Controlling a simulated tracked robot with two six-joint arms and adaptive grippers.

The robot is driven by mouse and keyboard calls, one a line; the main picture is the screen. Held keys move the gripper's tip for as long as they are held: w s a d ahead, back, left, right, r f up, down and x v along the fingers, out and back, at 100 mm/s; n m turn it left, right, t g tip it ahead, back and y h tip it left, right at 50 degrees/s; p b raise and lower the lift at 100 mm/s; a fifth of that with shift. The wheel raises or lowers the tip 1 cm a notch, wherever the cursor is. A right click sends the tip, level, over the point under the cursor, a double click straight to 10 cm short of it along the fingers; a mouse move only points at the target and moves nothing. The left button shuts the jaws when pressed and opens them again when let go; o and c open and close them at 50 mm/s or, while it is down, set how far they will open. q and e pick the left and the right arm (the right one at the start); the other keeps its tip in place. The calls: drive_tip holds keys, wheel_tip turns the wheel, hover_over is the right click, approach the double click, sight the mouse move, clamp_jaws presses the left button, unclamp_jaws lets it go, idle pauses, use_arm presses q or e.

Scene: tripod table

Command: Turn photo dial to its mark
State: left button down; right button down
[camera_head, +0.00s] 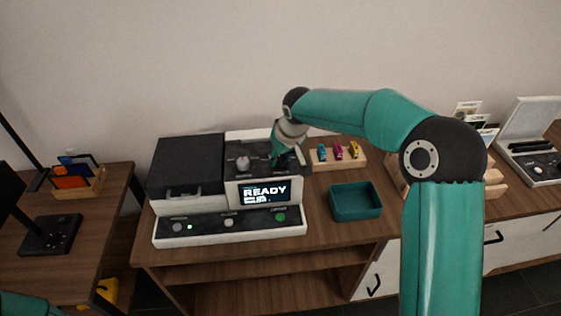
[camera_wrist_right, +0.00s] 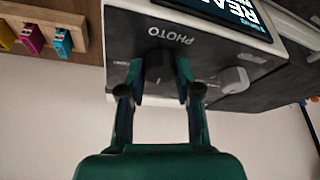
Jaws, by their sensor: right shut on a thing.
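The printer (camera_head: 170,205) stands on the wooden table, its screen reading READY. The photo dial (camera_wrist_right: 158,62) is a dark knob on its dark top panel, beside the upside-down PHOTO label in the right wrist view. My right gripper (camera_wrist_right: 160,76) is shut on this dial, one finger on each side. In the head view my right gripper (camera_head: 288,160) reaches down to the panel's right side and hides the dial. The dial's pointer and mark cannot be made out clearly. My left gripper is out of view; only a bit of teal arm shows at the lower left.
A lighter knob (camera_head: 243,163) sits left of the gripper on the same panel. A wooden rack of coloured cartridges (camera_head: 325,163) and a teal bin (camera_head: 356,201) stand right of the printer. A white scanner-like device (camera_head: 530,150) is farther right.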

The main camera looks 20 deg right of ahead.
drive_tip(key=shift+a+f+m+h+b, duration=0.15)
drive_tip(key=shift+m+h+b, duration=0.35)
drive_tip(key=shift+m+b, duration=0.65)
drive_tip(key=shift+r+m+h+b, duration=0.2)
drive_tip(key=shift+m+h+b, duration=0.4)
drive_tip(key=shift+m, duration=0.65)
drive_tip(key=c, duration=0.8)
unclamp_jaws()
drive_tip(key=v, duration=1.2)
drive_tip(key=shift+w, duration=0.15)
